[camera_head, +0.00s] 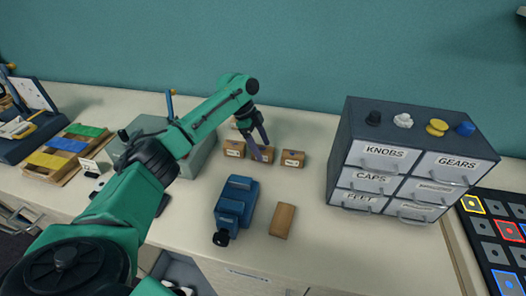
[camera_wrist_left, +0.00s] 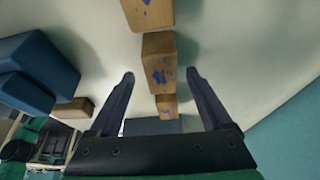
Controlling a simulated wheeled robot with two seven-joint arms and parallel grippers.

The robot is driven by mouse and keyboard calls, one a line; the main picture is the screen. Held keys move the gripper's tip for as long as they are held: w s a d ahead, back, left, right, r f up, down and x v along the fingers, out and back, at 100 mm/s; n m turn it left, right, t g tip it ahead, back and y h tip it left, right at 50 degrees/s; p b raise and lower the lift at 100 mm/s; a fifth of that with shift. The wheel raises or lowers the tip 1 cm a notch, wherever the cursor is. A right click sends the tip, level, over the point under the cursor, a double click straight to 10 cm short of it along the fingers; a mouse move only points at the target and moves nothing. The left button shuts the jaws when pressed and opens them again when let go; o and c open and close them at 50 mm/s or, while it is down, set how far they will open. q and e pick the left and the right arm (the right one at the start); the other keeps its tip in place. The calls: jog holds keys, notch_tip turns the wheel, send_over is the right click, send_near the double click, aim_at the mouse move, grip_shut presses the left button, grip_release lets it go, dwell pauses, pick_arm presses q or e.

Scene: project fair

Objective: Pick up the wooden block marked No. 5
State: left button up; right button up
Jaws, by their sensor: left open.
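Small wooden blocks stand in a row on the counter: a left one (camera_head: 234,148), a middle one (camera_head: 267,155) and a right one (camera_head: 293,159). In the left wrist view, the open fingers (camera_wrist_left: 160,76) lie to either side of a wooden block (camera_wrist_left: 158,58) with unreadable blue marks. Other blocks show above it (camera_wrist_left: 148,12) and below it (camera_wrist_left: 167,105). My right gripper is not in view.
A blue vise-like device (camera_head: 236,205) and a plain wooden block (camera_head: 283,221) stand in front of the row. A grey drawer cabinet (camera_head: 345,150) stands to the right. A grey-green box (camera_head: 200,155) is at left, close to my arm. The counter between row and cabinet is clear.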

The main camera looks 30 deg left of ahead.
pick_arm(q)
jog(key=shift+w+f, duration=0.1)
jog(key=shift+c, duration=1.2)
jog(key=c, duration=1)
grip_shut()
